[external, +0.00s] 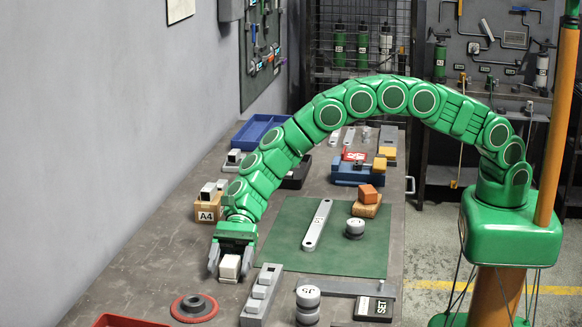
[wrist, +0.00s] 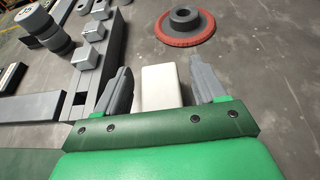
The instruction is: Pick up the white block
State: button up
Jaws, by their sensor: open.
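The white block (external: 230,267) sits on the grey table (external: 130,290) near the left front, just left of the stepped metal bar. My gripper (external: 230,262) points down over it with its grey fingers apart, one on each side. In the wrist view the white block (wrist: 161,88) lies between the two open fingers of my gripper (wrist: 163,85). A gap shows between the block and the right finger; the left finger is nearer to it. Part of the block is hidden behind my green gripper body.
A stepped grey bar (external: 262,294) stands close to the right of my gripper. A red-rimmed disc (external: 194,308) lies in front. A box marked A4 (external: 209,208) is behind, and a green mat (external: 340,255) lies to the right. Bare table shows left of the block.

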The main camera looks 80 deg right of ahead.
aim_at(230, 262)
jog(key=shift+c, duration=0.4)
jog(key=c, duration=1)
jog(key=shift+r, duration=0.55)
notch_tip(230, 262, up, 2)
jog(key=shift+d+r, duration=0.1)
jog(key=shift+r, duration=0.05)
jog(key=s+d+r, duration=0.8)
jog(key=s+r, duration=0.1)
jog(key=s, duration=0.2)
jog(key=shift+s+r, duration=0.25)
jog(key=shift+r, duration=0.05)
